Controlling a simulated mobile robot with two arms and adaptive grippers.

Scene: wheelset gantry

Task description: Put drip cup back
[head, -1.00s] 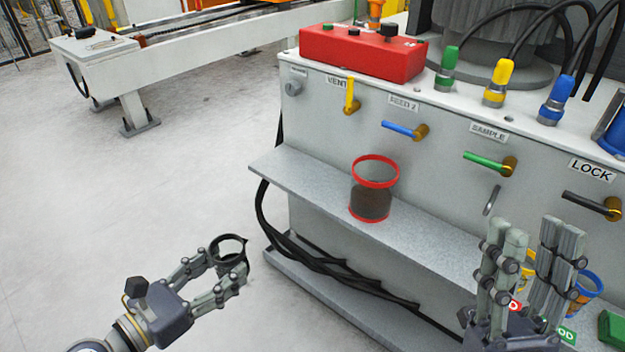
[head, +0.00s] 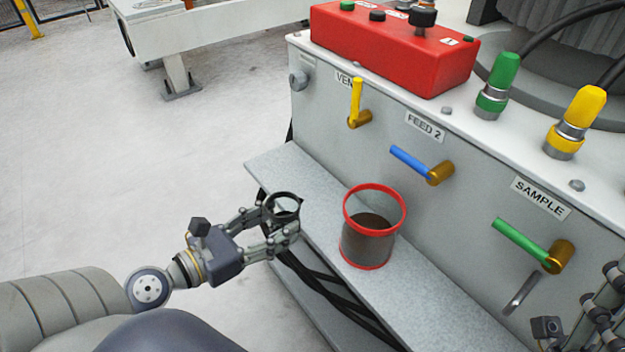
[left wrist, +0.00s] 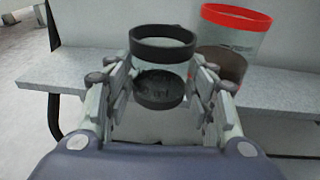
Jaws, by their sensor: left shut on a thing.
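The drip cup is a small clear cup with a black rim and black base. My left gripper (head: 272,228) is shut on the drip cup (head: 283,204), at the left edge of the shelf in the head view. In the left wrist view the drip cup (left wrist: 161,68) stands upright between the fingers. I cannot tell whether its base touches the shelf. A larger clear cup with red rims (head: 369,244) and dark contents stands on the shelf to the right. My right gripper (head: 597,318) is partly in view at the lower right edge; its fingers are cut off.
The grey shelf (head: 318,190) runs along the cabinet front, with black cables below. Above it are a yellow vent lever (head: 356,100), a blue feed lever (head: 408,160) and a green sample lever (head: 520,238). A red control box (head: 392,48) sits on top. Floor at left is clear.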

